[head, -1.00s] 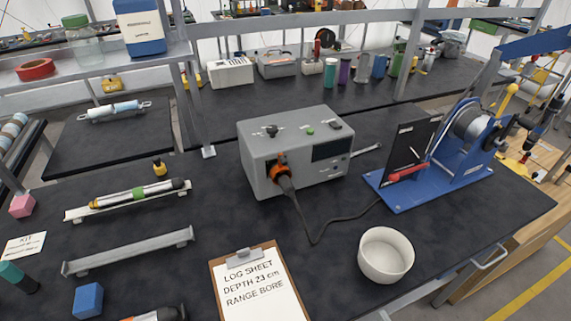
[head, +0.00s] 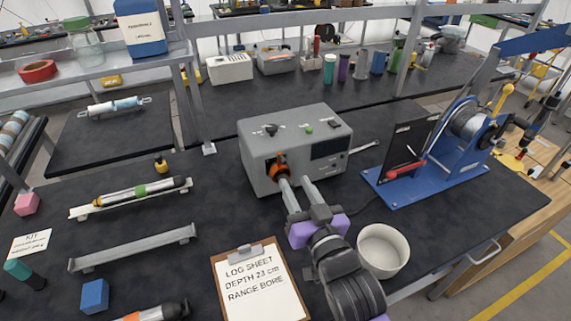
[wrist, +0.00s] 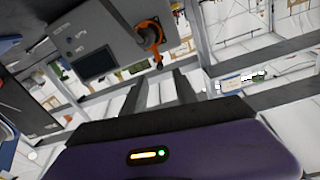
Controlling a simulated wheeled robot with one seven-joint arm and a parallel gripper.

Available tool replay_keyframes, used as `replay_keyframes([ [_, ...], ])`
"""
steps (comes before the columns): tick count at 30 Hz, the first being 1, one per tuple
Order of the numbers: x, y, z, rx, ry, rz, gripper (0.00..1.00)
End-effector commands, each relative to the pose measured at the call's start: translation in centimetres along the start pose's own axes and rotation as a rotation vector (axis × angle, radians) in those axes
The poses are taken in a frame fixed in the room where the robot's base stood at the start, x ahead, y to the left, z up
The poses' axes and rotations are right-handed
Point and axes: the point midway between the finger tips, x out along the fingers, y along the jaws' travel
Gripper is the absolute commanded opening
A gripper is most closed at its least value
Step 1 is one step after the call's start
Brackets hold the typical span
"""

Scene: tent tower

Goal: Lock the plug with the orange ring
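The orange ring (head: 279,171) sits on the front face of the grey box (head: 258,178), at its lower left. It also shows in the wrist view (wrist: 150,33), around a dark plug. In the head view my gripper (head: 296,183) covers most of the plug. My gripper is open, with its two fingers apart and nothing visible between them. Its fingertips are in front of the box face, just right of and below the ring in the head view. In the wrist view the fingertips (wrist: 160,78) lie below the ring, apart from it.
A white bowl (head: 383,250) stands close to the right of my wrist. A clipboard (head: 256,285) lies to its left. A blue reel stand (head: 430,183) is at the right. Empty grey rail (head: 133,248) and a loaded cradle (head: 130,198) lie at the left.

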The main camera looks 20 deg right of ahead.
Motion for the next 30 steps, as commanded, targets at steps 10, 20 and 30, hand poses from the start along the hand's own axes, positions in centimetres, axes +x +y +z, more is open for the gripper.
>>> replay_keyframes([
  [10, 4.6, 0.0, -0.4, 0.006, 0.002, -0.001, 0.35],
  [20, 7.5, 0.0, -0.1, 0.007, 0.000, -0.001, 0.35],
  [30, 7.6, 0.0, -0.1, 0.007, 0.001, -0.001, 0.19],
])
